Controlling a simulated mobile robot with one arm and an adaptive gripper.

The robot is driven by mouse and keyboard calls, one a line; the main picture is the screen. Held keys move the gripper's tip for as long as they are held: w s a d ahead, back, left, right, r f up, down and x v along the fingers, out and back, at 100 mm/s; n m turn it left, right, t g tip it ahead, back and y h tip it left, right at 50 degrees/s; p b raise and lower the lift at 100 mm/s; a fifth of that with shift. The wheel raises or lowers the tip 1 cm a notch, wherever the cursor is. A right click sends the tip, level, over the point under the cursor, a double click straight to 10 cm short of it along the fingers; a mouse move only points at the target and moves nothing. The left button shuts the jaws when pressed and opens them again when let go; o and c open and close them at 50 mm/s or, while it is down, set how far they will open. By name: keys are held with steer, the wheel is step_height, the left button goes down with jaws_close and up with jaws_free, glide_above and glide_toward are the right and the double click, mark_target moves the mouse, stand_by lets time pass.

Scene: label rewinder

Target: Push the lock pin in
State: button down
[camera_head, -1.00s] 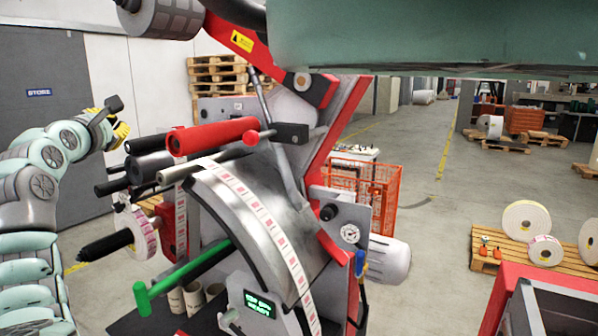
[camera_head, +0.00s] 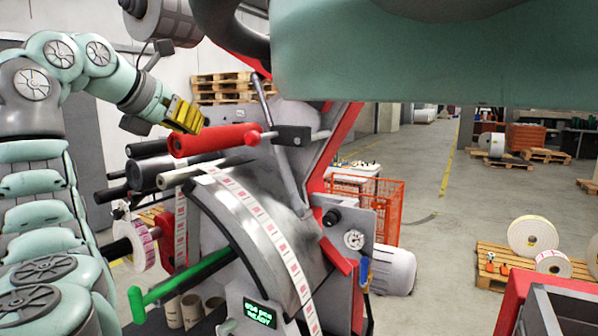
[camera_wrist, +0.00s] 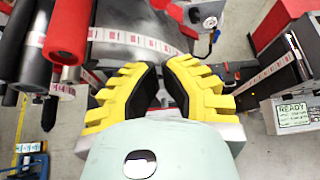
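A thin rod sticks out of the block's right side. The knob and rod look like the lock pin, though I cannot tell how deep it sits. My gripper (camera_head: 192,115), with yellow ribbed fingers, is just above and left of the red roller (camera_head: 205,140), left of the knob. In the wrist view my gripper (camera_wrist: 163,70) is open and empty, with a gap between its dark pads. I cannot make out the knob there.
Dark rollers (camera_head: 150,168) lie below the red roller. A green handle (camera_head: 180,278) sticks out at lower left. A slanted metal lever (camera_head: 275,125) rises near the block.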

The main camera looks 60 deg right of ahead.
steer(key=p, duration=1.4)
glide_toward(263, 137)
step_height(263, 137, down, 5)
steer(key=w, duration=0.1)
steer(key=shift+w+d+f, duration=0.1)
steer(key=shift+w+d, duration=0.05)
steer(key=shift+d, duration=0.25)
steer(key=shift+w+d+f, duration=0.1)
steer(key=shift+w+d, duration=0.1)
steer(key=shift+d, duration=0.25)
steer(key=shift+w+d, duration=0.1)
